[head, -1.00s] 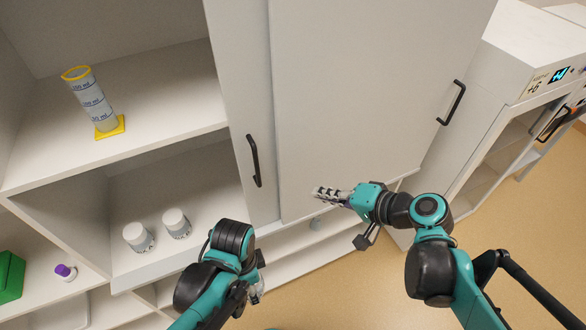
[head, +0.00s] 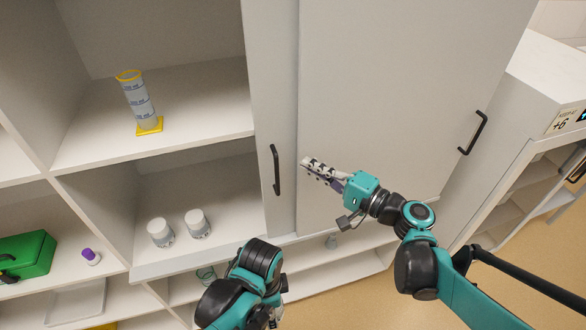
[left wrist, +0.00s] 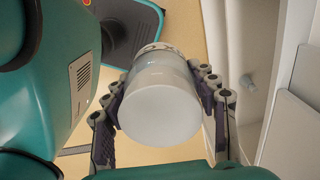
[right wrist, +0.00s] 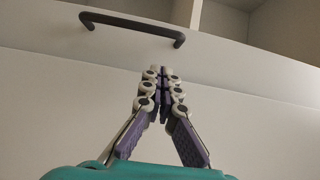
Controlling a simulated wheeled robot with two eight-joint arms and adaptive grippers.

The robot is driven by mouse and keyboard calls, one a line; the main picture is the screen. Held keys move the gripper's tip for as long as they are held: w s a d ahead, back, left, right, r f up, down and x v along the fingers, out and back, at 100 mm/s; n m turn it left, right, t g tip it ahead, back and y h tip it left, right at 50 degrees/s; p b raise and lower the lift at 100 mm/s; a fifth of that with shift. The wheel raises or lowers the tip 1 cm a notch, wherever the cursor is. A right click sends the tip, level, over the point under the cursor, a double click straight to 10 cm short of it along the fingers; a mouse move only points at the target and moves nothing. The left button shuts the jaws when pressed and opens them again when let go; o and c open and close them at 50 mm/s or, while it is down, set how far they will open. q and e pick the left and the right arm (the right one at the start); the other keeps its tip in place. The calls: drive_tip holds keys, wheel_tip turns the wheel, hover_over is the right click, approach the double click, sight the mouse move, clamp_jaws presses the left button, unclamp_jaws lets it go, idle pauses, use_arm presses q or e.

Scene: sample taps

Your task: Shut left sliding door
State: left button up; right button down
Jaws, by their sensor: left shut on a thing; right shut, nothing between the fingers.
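The left sliding door (head: 270,90) stands open. A narrow strip of it with a black handle (head: 276,170) shows beside the right sliding door (head: 390,80), which overlaps it. My right gripper (head: 310,165) is shut and empty in front of the doors, a little right of that handle and apart from it. In the right wrist view the black handle (right wrist: 132,22) lies beyond my fingertips (right wrist: 162,75). My left gripper (left wrist: 158,82) is shut on a white-lidded jar (left wrist: 160,105). In the head view the left forearm hides most of that gripper and the jar.
The open shelves hold a yellow-rimmed measuring cylinder (head: 139,100), two white jars (head: 160,232) (head: 197,223), a purple-capped bottle (head: 91,257) and a green case (head: 28,254). The right door has its own handle (head: 474,132). A white appliance (head: 530,100) stands at right.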

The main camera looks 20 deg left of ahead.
drive_tip(key=shift+s+a, duration=0.25)
drive_tip(key=shift+a, duration=0.45)
drive_tip(key=shift+s+a, duration=0.2)
drive_tip(key=shift+a, duration=0.55)
drive_tip(key=shift+s+a, duration=0.25)
drive_tip(key=shift+a, duration=0.45)
drive_tip(key=shift+s+a, duration=0.1)
